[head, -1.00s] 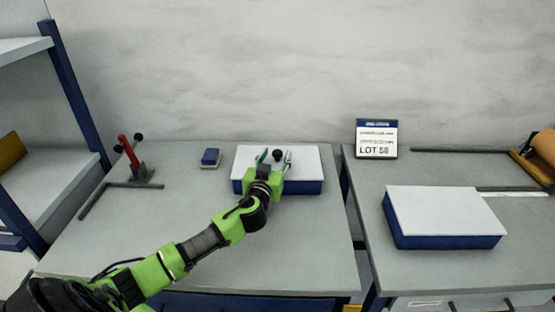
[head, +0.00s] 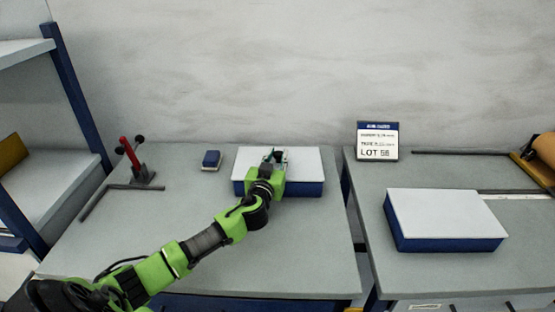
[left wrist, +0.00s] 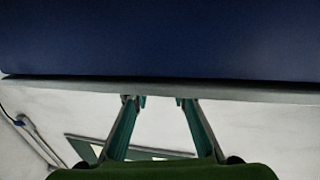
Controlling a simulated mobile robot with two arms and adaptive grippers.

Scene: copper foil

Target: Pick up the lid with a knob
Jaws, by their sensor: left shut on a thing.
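The lid (head: 307,164) is a flat white panel on top of a blue box (head: 308,189) on the left table. Its dark knob is now mostly hidden behind my left gripper. My left gripper (head: 275,156) is over the middle of the lid, shut on the knob, with its fingers close together. The lid seems to lie flat on the box; I see no gap under it. In the left wrist view the two fingers (left wrist: 160,102) show below a broad dark blue surface (left wrist: 160,40); the knob cannot be made out there. My right gripper is not in view.
A small blue block (head: 211,160) and a stand with a red lever (head: 133,158) are to the left. On the right table lie another white-topped blue box (head: 446,213), a LOT 58 sign (head: 377,141) and a brown roll (head: 545,147). The left table's front is clear.

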